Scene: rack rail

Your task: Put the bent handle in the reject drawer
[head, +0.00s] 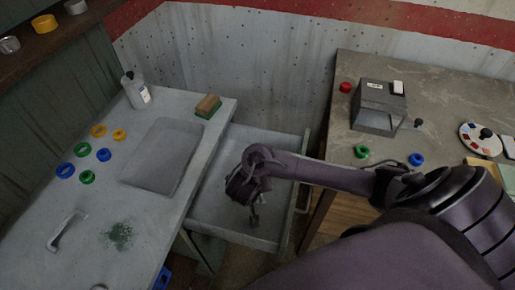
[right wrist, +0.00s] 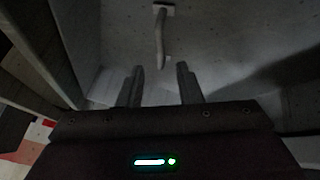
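The grey drawer (head: 225,222) is pulled open between the two benches. My right gripper (head: 254,207) is inside the drawer's outline, pointing down. In the right wrist view its two fingers (right wrist: 160,85) are apart with nothing between them. A pale, crooked handle (right wrist: 161,38) with a square end plate lies just beyond the fingertips, apart from them. I cannot tell whether it rests on the drawer floor; in the head view my gripper mostly hides it. Another pale handle (head: 66,231) lies on the left bench. My left gripper is not in view.
The left bench holds several coloured rings (head: 83,149), a grey tray (head: 137,174), a white bottle (head: 136,91), a brush (head: 208,106) and a green powder patch (head: 119,235). The right bench carries a grey device (head: 378,106) and a red knob (head: 346,87).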

